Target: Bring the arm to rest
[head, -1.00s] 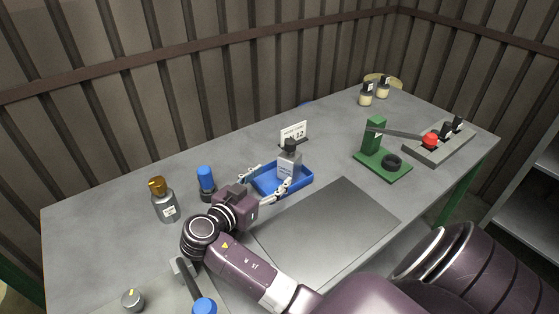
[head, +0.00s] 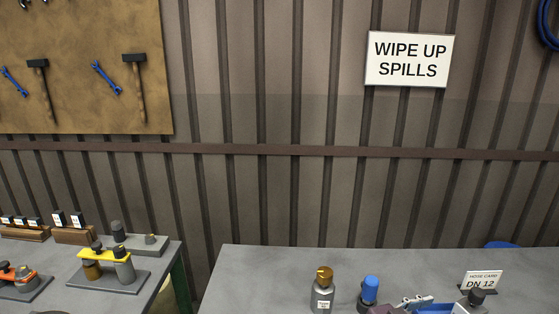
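My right gripper (head: 444,304) shows only in part at the bottom edge of the head view. Its pale fingers are spread apart, with a piece of the blue tray (head: 438,308) between them. A dark-capped bottle (head: 477,297) stands just right of the fingers; its body is mostly cut off by the frame. I cannot tell whether a finger touches it. The rest of my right arm is below the frame. My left gripper is not in view.
A gold-capped bottle (head: 323,290) and a blue-capped bottle (head: 369,291) stand left of the gripper. A "DN 12" card (head: 482,281) stands behind the tray. A second table (head: 155,259) with fixtures is at left. A wall with a sign (head: 409,60) and pegboard (head: 90,70) fills the back.

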